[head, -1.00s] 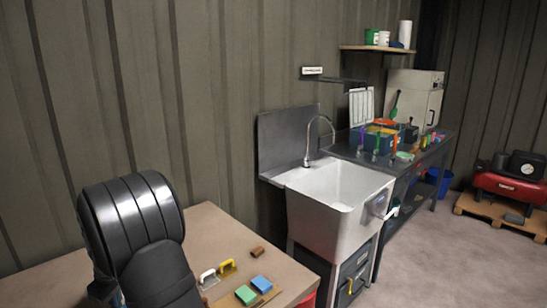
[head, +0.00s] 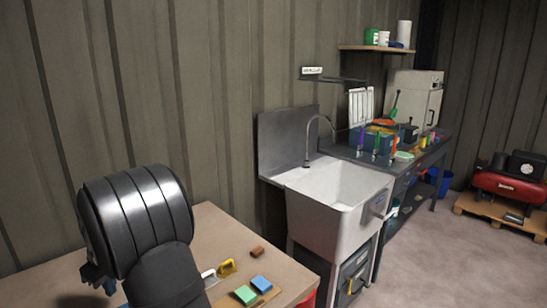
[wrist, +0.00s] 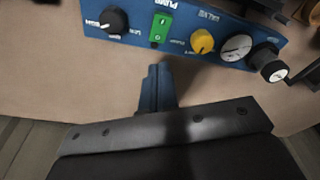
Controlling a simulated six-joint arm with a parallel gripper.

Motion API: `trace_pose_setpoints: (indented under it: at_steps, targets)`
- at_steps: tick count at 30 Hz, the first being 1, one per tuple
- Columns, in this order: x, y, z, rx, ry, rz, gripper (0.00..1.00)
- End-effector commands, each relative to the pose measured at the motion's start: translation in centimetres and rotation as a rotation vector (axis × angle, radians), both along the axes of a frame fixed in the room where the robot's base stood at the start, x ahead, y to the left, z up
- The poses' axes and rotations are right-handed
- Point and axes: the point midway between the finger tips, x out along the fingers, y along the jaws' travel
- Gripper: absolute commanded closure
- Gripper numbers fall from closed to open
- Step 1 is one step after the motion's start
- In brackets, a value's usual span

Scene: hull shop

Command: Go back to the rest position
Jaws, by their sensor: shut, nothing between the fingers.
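My gripper (wrist: 156,88) shows in the wrist view with its two blue fingers together and nothing between them. It is above the tan bench top (wrist: 60,75), just short of a blue control panel (wrist: 185,25) with knobs, a dial and a green rocker switch. A gap of bench shows between the fingertips and the panel. In the head view my dark arm stands over the left part of the same-coloured bench (head: 225,230) and hides much of it. I cannot make out the fingers there.
On the bench's right side are a yellow-handled tool (head: 227,266), a white-handled one (head: 209,278), a brown block (head: 257,251), a green block (head: 245,294) and a blue block (head: 261,282). A sink (head: 330,200) stands beyond. A ribbed wall (head: 150,100) rises behind the bench.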

Motion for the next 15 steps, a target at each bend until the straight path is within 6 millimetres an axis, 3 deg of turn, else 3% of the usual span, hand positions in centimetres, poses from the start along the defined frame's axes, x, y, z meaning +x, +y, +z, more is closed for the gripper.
trace_pose_setpoints:
  at_steps: [10, 11, 15]
  targets:
    - [-0.1, -0.1, -6.9, -0.004, 0.003, 0.001, 1.0]
    - [0.0, 0.0, -6.8, -0.002, 0.0, 0.001, 1.0]
    - [0.0, 0.0, -3.3, 0.003, -0.004, 0.001, 1.0]
